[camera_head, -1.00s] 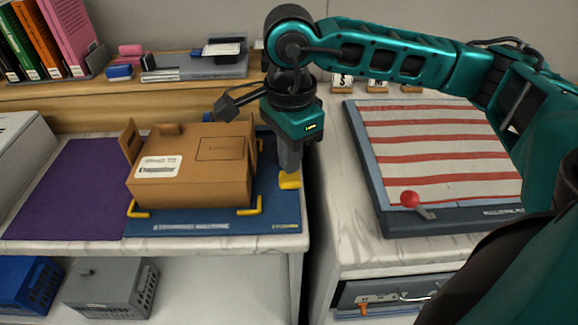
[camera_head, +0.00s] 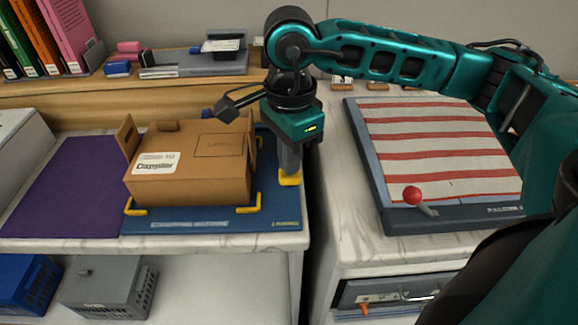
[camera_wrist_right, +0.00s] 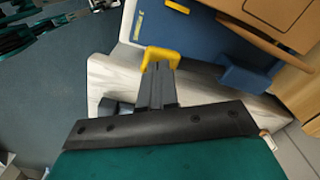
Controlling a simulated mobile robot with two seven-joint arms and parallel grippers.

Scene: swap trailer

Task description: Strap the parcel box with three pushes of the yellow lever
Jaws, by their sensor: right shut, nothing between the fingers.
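The brown parcel box (camera_head: 190,168) stands on the blue strapping base (camera_head: 225,220), inside yellow corner brackets (camera_head: 249,206), with a white label on its top and flaps standing up. The yellow lever (camera_head: 289,179) is at the base's right edge. My right gripper (camera_head: 290,170) points down with its fingers shut, right at the lever. In the right wrist view the fingertips (camera_wrist_right: 161,72) meet the yellow lever (camera_wrist_right: 158,54); I cannot tell how firmly they touch. No strap can be made out on the box. My left gripper is not in view.
A purple mat (camera_head: 72,185) lies left of the base. A striped board (camera_head: 440,150) with a red-knobbed handle (camera_head: 412,195) is on the right counter. A dark gap separates the counters. Grey (camera_head: 108,286) and blue (camera_head: 30,285) crates sit below.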

